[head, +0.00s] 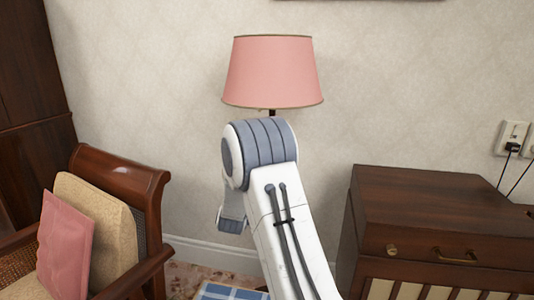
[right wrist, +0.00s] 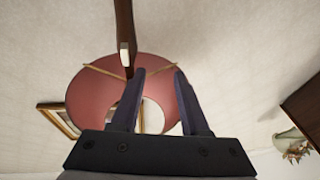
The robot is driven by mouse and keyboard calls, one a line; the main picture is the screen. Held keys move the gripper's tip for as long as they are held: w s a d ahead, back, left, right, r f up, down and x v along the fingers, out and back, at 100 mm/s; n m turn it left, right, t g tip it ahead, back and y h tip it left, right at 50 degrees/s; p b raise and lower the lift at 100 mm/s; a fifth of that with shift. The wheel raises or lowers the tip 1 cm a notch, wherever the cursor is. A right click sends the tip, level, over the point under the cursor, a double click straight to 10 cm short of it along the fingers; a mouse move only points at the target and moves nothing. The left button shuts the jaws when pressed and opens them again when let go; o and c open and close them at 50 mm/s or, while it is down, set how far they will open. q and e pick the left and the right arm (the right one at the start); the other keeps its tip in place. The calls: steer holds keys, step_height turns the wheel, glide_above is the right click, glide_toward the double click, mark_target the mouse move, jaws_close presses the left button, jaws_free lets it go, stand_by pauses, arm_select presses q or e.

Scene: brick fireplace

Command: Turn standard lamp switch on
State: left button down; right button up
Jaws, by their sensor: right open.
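The standard lamp's pink shade (head: 272,72) stands against the wall in the head view, with a bit of dark stem under it. My right arm hides the rest of the lamp. In the right wrist view the shade (right wrist: 90,90) is seen from below, with a dark stem (right wrist: 124,22) coming in from the top. A small pale piece (right wrist: 125,58) sits at the stem's end; I cannot tell if it is the switch. My right gripper (right wrist: 160,73) is open and empty below the shade, its left finger close to the stem. My left gripper is not in view.
A wooden armchair (head: 125,180) with a beige cushion (head: 100,215) and a pink cushion (head: 64,250) stands at left. A dark wooden cabinet (head: 430,205) stands at right. A wall socket (head: 512,138) is above it. A picture frame (right wrist: 57,118) shows in the wrist view.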

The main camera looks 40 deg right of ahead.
steer(key=w+d+r+h, duration=0.1)
steer(key=d, duration=0.3)
steer(key=w+d+r+m+h, duration=0.1)
steer(key=d, duration=0.3)
steer(key=w+d+r+g+h, duration=0.1)
steer(key=d, duration=0.2)
steer(key=shift+w+d+r+m+h, duration=0.3)
steer(key=shift+d, duration=0.1)
jaws_close()
